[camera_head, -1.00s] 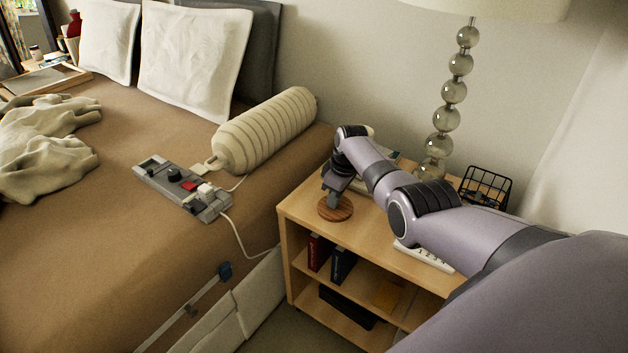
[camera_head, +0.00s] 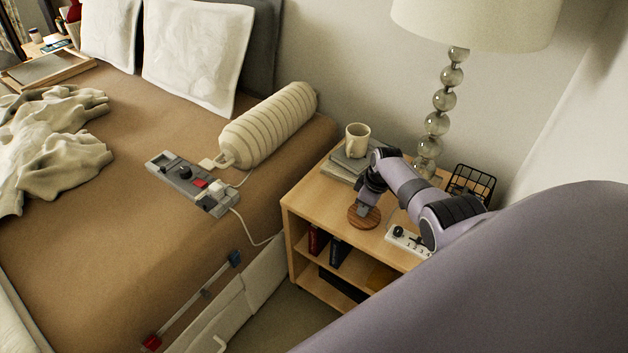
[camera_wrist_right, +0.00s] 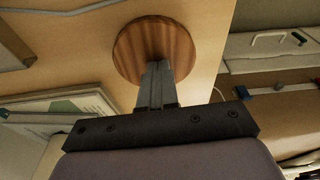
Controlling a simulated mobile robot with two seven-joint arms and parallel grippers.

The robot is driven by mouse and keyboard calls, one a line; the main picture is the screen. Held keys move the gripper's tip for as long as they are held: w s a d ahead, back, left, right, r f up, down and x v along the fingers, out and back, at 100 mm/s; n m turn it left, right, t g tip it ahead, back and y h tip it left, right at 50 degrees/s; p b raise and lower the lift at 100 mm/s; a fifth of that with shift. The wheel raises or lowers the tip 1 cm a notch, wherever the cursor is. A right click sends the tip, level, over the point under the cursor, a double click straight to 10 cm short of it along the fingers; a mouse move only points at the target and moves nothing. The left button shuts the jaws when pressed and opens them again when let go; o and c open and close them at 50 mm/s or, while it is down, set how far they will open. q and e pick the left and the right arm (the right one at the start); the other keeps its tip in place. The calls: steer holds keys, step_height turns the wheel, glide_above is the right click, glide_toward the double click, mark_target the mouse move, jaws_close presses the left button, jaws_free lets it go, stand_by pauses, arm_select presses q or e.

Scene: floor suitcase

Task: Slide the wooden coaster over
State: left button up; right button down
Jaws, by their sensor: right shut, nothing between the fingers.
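The round wooden coaster (camera_head: 369,222) lies flat on the top of the light wood nightstand (camera_head: 316,200), near its front edge. My right gripper (camera_head: 363,209) points down at the coaster, shut and empty. In the right wrist view the shut fingers (camera_wrist_right: 158,68) reach onto the coaster (camera_wrist_right: 135,48) and overlap its near part; the coaster is not between them. The tips look in contact with its top, though I cannot be sure. My left gripper is in neither view.
A mug (camera_head: 357,139) stands on stacked books (camera_head: 346,165) behind my right arm. A lamp (camera_head: 436,124), a black wire basket (camera_head: 472,183) and a white device with a black knob (camera_head: 405,241) share the top. The bed (camera_head: 130,240) is at left.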

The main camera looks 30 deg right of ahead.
mark_target(368, 218)
steer(key=shift+s+f, duration=0.4)
steer(key=shift+s, duration=0.15)
steer(key=shift+w+r+p, duration=0.1)
steer(key=shift+r+p, duration=0.65)
steer(key=shift+p, duration=0.05)
steer(key=shift+d+r, duration=0.1)
steer(key=shift+r, duration=0.35)
steer(key=r+p, duration=0.3)
steer(key=r, duration=0.1)
steer(key=shift+s+d, duration=0.15)
steer(key=shift+s, duration=0.2)
steer(key=shift+s+r, duration=0.15)
steer(key=shift+r, duration=0.6)
